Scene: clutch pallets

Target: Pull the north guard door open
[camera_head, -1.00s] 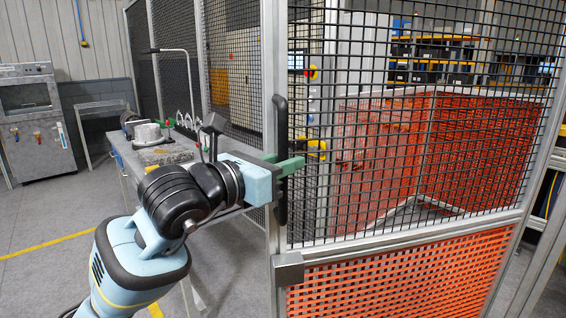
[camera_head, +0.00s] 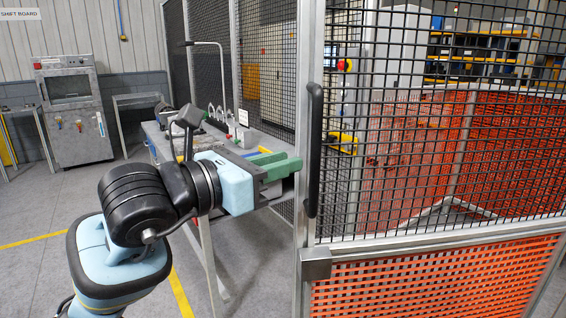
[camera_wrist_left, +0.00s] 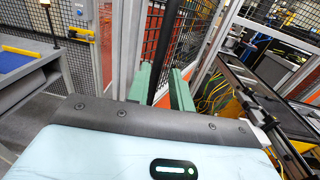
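The guard door (camera_head: 420,237) is a metal frame with black mesh above and an orange panel below, on the right of the head view. Its upright black handle (camera_head: 314,150) is on the left post. My left gripper (camera_head: 292,162) points at the handle from the left, its green fingers just short of it. In the left wrist view the fingers (camera_wrist_left: 162,88) are parted, with the black handle (camera_wrist_left: 164,45) lying between them in the picture, beyond the tips. The gripper is empty. I cannot tell whether the door stands ajar. My right gripper is not in view.
A workbench (camera_head: 160,142) with equipment stands behind my left arm. A grey cabinet machine (camera_head: 72,115) is at the back left. Orange inner fencing (camera_head: 400,150) shows through the mesh. The floor at the left is clear, with yellow lines.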

